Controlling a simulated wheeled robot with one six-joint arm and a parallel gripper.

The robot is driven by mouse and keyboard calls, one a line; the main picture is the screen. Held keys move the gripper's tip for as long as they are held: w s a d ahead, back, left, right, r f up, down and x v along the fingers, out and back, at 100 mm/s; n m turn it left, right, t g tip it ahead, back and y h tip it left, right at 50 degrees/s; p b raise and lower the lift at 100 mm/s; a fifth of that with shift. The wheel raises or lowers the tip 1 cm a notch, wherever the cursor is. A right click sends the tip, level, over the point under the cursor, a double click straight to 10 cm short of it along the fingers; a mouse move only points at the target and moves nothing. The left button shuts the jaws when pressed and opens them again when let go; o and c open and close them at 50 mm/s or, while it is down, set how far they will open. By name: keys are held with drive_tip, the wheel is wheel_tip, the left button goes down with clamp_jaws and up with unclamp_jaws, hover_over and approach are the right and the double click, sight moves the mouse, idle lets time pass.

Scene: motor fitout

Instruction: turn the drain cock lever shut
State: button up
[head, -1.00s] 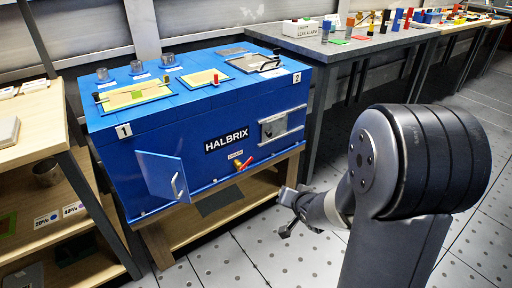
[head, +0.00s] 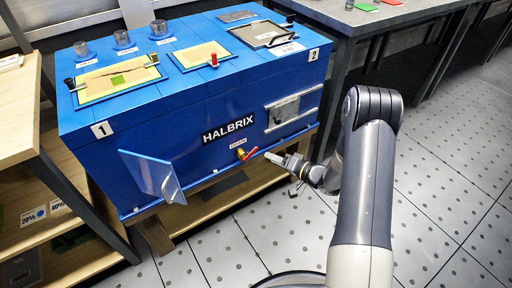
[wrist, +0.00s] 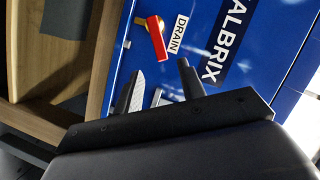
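The drain cock has a brass body (head: 240,152) and a red lever (head: 250,154), low on the front of the blue HALBRIX housing (head: 180,140), under the DRAIN label (head: 238,143). In the head view the lever slants up to the right. In the wrist view the red lever (wrist: 157,40) lies just beyond my fingertips, with the brass (wrist: 142,21) at its far end. My gripper (head: 274,160) is right of the lever in the head view. In the wrist view my gripper (wrist: 160,73) has its fingers apart, with the lever outside them, apparently not touching.
A metal latch plate (head: 287,112) sits on the front at right. Wooden shelves (head: 25,250) stand at left, a grey bench (head: 360,18) behind at right. The tiled floor in front is clear.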

sight(255, 151)
drive_tip(key=b+x, duration=0.2)
drive_tip(key=x, duration=0.7)
drive_tip(key=shift+w+a, duration=0.15)
drive_tip(key=shift+a, duration=0.1)
clamp_jaws()
